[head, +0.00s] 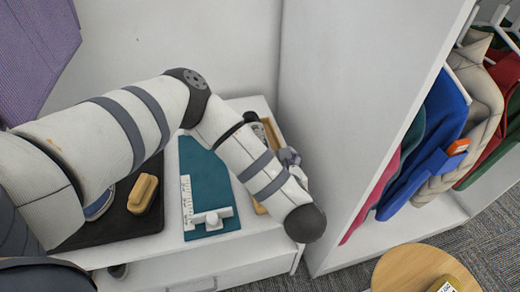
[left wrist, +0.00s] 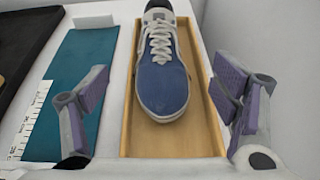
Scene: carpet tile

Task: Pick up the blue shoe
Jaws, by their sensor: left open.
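A blue shoe (left wrist: 163,85) with a white sole and white laces lies in a shallow wooden tray (left wrist: 202,125) in the left wrist view, its toe toward the camera. My left gripper (left wrist: 157,82) is open, with one finger on each side of the tray and shoe and nothing between the pads touching the shoe. In the head view my left arm covers most of the shoe and the wooden tray (head: 272,132); only part of the gripper (head: 289,157) shows beyond the arm. My right gripper is not in view.
A teal board (head: 208,180) with a white ruler lies left of the tray. A black mat (head: 120,222) holds a wooden brush (head: 143,194) and a partly hidden blue item (head: 100,206). A white cabinet wall (head: 350,110) stands close on the right, with hanging clothes beyond. A round wooden stool (head: 415,265) is lower right.

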